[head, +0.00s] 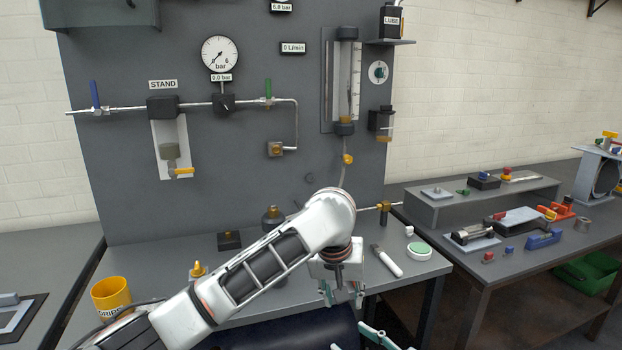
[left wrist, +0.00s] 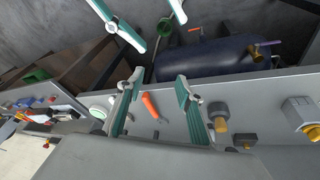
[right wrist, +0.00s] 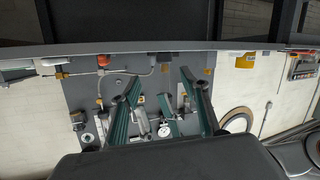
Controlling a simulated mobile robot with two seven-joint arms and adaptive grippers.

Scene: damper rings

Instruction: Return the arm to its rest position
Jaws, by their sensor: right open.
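My left arm (head: 285,255) reaches in from the left across the bench in the head view. Its gripper (head: 343,298) points down at the bench's front edge. In the left wrist view the left gripper's teal fingers (left wrist: 158,88) stand apart, with nothing held between them. My right gripper (head: 375,335) shows only partly at the bottom of the head view, just below and right of the left one. In the right wrist view its fingers (right wrist: 160,85) are spread and empty, facing the wall panel (right wrist: 85,95). Most of the right arm is hidden in the head view.
A white-handled tool (head: 388,262) and a round green-topped dish (head: 418,251) lie right of the left gripper. A yellow cup (head: 111,296) stands at the left. A dark blue tank (left wrist: 215,58) is under the bench. A side table (head: 480,265) with several parts stands right.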

